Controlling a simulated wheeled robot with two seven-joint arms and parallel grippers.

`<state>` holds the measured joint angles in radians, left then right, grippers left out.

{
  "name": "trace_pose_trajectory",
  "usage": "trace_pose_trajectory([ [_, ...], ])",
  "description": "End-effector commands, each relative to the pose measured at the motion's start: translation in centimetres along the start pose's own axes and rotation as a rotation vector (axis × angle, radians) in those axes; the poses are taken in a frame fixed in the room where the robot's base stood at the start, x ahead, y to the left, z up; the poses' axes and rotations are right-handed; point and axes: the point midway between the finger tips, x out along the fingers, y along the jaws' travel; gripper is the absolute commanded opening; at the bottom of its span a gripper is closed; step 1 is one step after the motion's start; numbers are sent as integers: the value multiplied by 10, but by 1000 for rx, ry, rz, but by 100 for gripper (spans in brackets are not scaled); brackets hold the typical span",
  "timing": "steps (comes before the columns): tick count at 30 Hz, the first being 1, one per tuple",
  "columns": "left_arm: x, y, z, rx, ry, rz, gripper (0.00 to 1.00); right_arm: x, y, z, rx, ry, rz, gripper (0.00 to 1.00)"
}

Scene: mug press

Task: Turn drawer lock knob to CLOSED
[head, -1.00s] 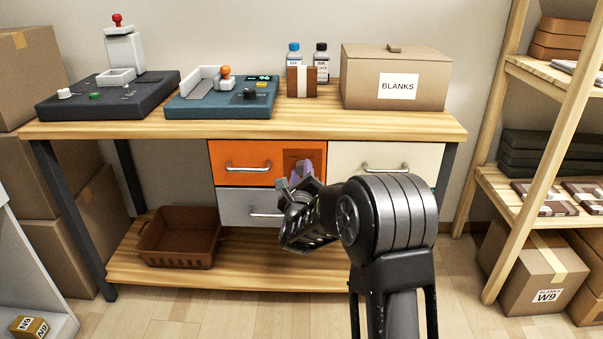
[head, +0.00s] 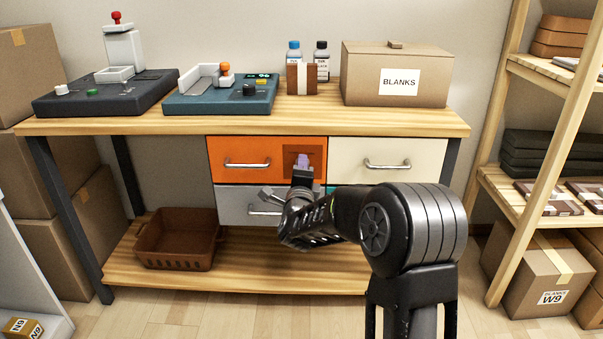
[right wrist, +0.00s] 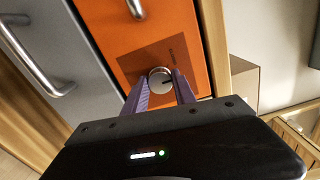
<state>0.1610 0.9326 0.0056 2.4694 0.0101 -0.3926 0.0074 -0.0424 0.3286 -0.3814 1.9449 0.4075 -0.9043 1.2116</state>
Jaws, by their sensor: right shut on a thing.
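The orange drawer (head: 228,148) is at the upper left of the drawer block under the bench. A darker lock plate (head: 319,158) is at its right end. In the right wrist view a round silver lock knob (right wrist: 159,76) with a dark mark sits on the orange front (right wrist: 116,38). My right gripper (head: 303,160) reaches the lock plate, its purple fingers on both sides of the knob and shut on it. The fingers (right wrist: 161,86) also show in the wrist view. The plate's lettering is too small to read. My left gripper is not in view.
A grey drawer (head: 232,204) is below and a cream drawer (head: 385,155) is to the right, both with bar handles. The wooden bench top (head: 250,125) overhangs them. A brown crate (head: 178,240) stands on the lower shelf. A wooden rack (head: 530,150) is at the right.

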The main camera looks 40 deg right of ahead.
Motion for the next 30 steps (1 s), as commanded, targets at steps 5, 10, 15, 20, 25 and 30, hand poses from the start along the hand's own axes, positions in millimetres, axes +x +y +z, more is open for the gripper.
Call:
trace_pose_trajectory([
  [5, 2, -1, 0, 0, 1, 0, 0, 0, 1, 0, -166, -1, 1, 0],
  [10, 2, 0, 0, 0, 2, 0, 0, 0, 1, 1, -327, -2, 1, 0],
  [15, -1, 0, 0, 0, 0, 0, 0, 0, 1, 1, -479, -2, 1, 0],
  [20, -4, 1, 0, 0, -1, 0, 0, 0, 1, 1, -594, -2, 1, 0],
  [25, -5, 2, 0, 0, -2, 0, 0, 0, 2, 1, -678, -2, 1, 0],
  [30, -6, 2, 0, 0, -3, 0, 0, 0, 2, 0, -720, -2, 1, 0],
])
